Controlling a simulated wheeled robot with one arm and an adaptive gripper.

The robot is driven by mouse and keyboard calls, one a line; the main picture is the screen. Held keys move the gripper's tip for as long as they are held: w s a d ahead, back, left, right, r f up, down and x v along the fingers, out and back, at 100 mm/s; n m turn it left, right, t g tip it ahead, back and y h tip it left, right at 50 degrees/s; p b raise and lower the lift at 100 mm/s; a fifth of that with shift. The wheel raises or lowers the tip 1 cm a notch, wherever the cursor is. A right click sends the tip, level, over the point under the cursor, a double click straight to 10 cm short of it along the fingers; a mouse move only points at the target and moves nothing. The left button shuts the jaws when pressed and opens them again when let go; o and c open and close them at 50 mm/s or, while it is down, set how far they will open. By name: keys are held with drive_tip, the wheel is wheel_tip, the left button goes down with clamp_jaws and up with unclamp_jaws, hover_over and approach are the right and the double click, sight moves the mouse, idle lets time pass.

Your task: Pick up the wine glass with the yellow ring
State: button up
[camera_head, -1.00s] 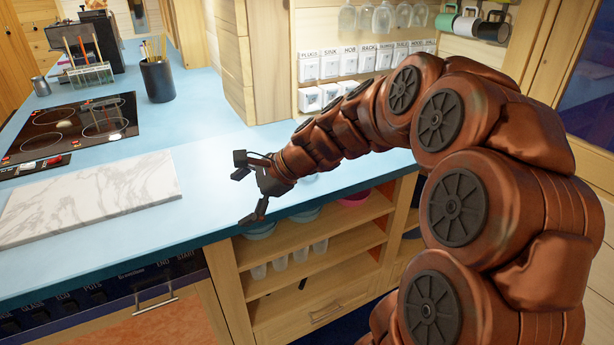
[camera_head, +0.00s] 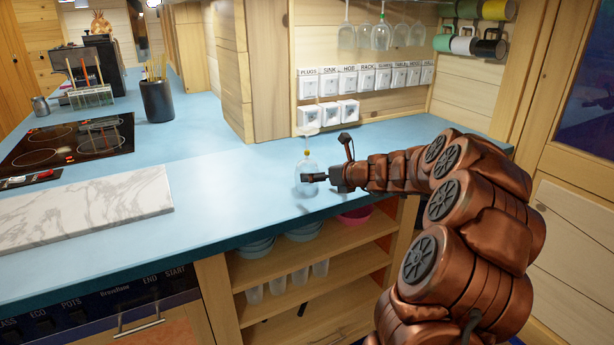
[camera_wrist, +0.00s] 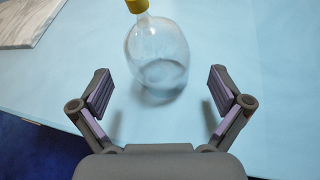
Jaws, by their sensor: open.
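The wine glass (camera_head: 306,181) is clear and appears to stand upside down on the blue counter, its bowl at the bottom. Its yellow ring (camera_head: 307,153) is on the stem above the bowl. In the wrist view the clear bowl (camera_wrist: 157,50) is just ahead of my gripper, roughly centred, with the yellow ring (camera_wrist: 137,6) cut by the top edge. My gripper (camera_head: 328,160) is open and empty, at the glass's right in the head view. In the wrist view its spread fingers (camera_wrist: 160,88) are either side of the bowl's near edge, with no visible contact.
The blue counter (camera_head: 230,180) is clear around the glass. A marble board (camera_head: 85,207) lies at left, near a black hob (camera_head: 70,140). Other glasses (camera_head: 381,37) hang above labelled switches (camera_head: 365,80). Open shelves with bowls (camera_head: 303,228) are below the counter edge.

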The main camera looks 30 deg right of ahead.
drive_tip(key=shift+x, duration=2.35)
drive_tip(key=shift+c, duration=0.2)
drive_tip(key=c, duration=0.8)
